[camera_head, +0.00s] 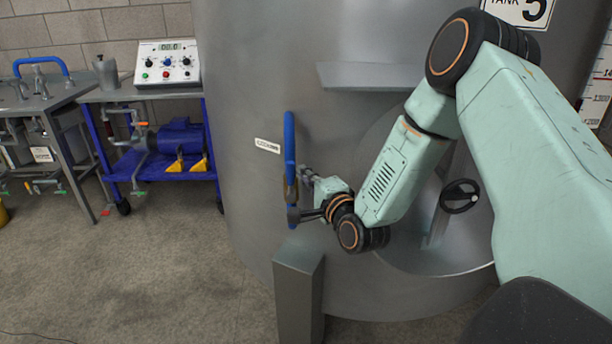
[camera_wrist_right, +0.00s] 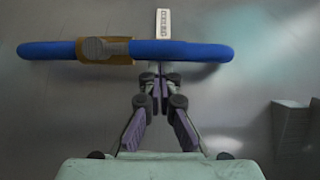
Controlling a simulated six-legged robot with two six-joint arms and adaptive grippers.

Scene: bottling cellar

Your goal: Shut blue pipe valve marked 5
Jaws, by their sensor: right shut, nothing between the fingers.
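The blue valve handle (camera_head: 289,148) stands upright, seen nearly edge-on, at the front of a grey steel tank (camera_head: 250,60). A sign on the tank (camera_head: 517,10) reads TANK and 5. In the right wrist view the handle is a long blue bar (camera_wrist_right: 190,50) running across, with a tan and grey piece (camera_wrist_right: 106,48) left of its middle. My right gripper (camera_head: 308,188) is just right of the handle in the head view. In the wrist view its fingertips (camera_wrist_right: 161,88) are close together, empty, just below the bar; contact cannot be told. My left gripper is out of view.
A small label (camera_head: 267,146) is on the tank beside the handle. A grey post (camera_head: 298,295) stands below it. A round tank door with a black handwheel (camera_head: 460,196) is behind my right arm. A blue cart (camera_head: 160,172) is at left; the floor in front is clear.

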